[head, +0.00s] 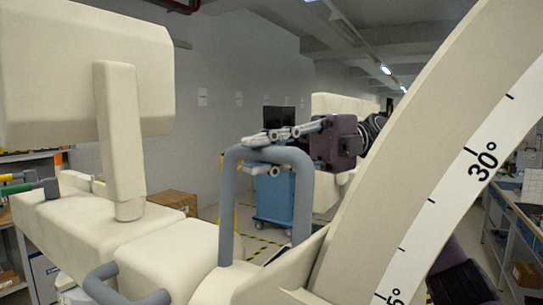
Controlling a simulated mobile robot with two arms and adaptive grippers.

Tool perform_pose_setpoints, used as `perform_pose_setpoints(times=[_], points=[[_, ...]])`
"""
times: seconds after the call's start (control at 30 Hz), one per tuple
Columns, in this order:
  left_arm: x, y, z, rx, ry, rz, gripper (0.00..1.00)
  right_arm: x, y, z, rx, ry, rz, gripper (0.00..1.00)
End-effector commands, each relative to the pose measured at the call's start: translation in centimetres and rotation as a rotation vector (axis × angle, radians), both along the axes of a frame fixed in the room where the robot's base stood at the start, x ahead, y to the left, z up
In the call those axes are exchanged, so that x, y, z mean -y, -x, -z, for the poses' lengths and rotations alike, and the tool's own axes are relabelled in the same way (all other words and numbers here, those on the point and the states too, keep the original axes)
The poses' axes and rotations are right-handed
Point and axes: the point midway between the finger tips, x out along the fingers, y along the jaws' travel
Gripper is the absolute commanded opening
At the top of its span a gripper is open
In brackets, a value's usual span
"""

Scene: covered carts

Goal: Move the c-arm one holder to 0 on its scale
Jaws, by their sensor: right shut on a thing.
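The c-arm's large beige curved arc (400,140) sweeps up across the right side of the head view. A white scale strip (447,205) on it shows a 30° mark and, at the lower edge, a partly cut-off label ending in 5°. The 0 mark and any pointer are not visible. A grey U-shaped handle (302,205) rises from the beige holder body (180,255) at the arc's base. My right gripper (258,154) is shut on the handle's top bar, with fingers above and below it. My left gripper is out of view.
A beige block on a post (120,140) stands at the left, close to the holder. A second grey handle (125,290) is at the bottom. A blue cart (274,197) stands behind the handle. Workbenches (525,215) line the right side.

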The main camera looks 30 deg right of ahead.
Motion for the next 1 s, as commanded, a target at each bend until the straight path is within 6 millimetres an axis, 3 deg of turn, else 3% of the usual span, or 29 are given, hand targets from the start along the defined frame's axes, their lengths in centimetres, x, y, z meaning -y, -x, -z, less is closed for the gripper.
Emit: perform_pose_setpoints(times=[0.4,0.73,0.77,0.8,0.9,1.0], points=[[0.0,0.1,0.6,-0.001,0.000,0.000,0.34,-1.8,1.2,0.6,0.000,0.017,-0.025,0.00],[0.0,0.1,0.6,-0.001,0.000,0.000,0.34,-1.9,1.2,0.6,-0.001,0.018,-0.024,0.00],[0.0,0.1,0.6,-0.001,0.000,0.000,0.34,-1.9,1.2,0.6,-0.001,0.018,-0.023,0.18],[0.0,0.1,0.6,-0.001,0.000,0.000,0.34,-1.9,1.2,0.6,-0.002,0.018,-0.023,0.23],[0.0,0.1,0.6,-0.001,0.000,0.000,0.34,-1.8,1.1,0.5,-0.001,0.015,-0.019,0.34],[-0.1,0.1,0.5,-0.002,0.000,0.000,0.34,-1.7,1.1,0.4,0.000,0.012,-0.016,0.34]])
